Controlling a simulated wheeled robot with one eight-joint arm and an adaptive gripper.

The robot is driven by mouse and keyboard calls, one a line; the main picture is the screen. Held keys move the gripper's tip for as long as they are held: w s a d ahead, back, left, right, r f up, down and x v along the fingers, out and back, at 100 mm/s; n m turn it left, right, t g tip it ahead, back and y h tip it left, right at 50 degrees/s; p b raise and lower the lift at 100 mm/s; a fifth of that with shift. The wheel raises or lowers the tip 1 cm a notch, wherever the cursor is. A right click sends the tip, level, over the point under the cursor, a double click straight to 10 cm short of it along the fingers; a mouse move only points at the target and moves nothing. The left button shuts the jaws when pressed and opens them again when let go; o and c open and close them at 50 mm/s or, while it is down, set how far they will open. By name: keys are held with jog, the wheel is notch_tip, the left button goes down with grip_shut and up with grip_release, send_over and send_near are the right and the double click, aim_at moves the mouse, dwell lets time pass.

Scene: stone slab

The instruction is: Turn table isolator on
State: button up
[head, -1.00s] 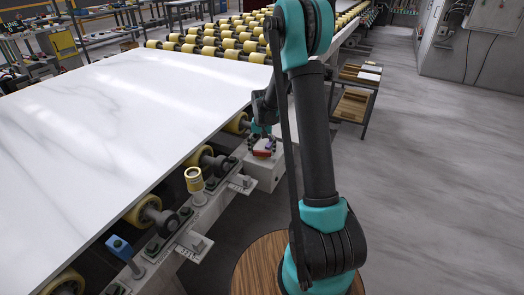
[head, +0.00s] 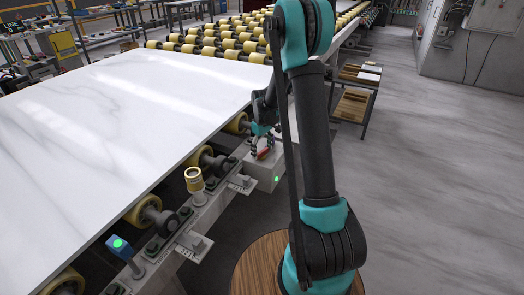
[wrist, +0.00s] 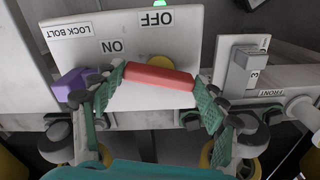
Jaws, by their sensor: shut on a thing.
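The table isolator is a pale box (head: 262,183) on the side of the slab table, with a red handle (wrist: 158,77) on its plate. The plate (wrist: 190,50) carries the words ON, OFF and LOCK BOLT, upside down in the wrist view. My gripper (wrist: 157,88) is shut on the red handle, one green finger at each end. The handle lies nearly level across the wrist view, over a partly hidden yellow disc. A purple lock bolt (wrist: 71,88) sits left of the handle, apart from it. A green lamp (head: 276,179) glows on the box.
The white marble slab (head: 130,110) lies on yellow rollers left of my arm. A blue sensor box (head: 119,245) with a lit green face and a gold-topped post (head: 194,180) stand along the rail. A wooden-shelved cart (head: 355,100) stands behind. The floor at right is clear.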

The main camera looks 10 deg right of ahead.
aim_at(262, 151)
jog(key=shift+w+a+f+n, duration=0.1)
jog(key=shift+n, duration=1.5)
jog(key=o, duration=1.2)
jog(key=shift+c, duration=0.2)
notch_tip(262, 151, up, 12)
jog(key=s+d+f+m+t, duration=0.2)
jog(key=s+m, duration=0.3)
jog(key=s, duration=1)
jog(key=s+d+f+m+t, duration=0.1)
jog(key=s+m, duration=0.4)
jog(key=s, duration=1)
jog(key=shift+s+d+f+m+t, duration=0.2)
jog(key=shift+d+f+m+t, duration=0.2)
jog(key=shift+d+t, duration=0.2)
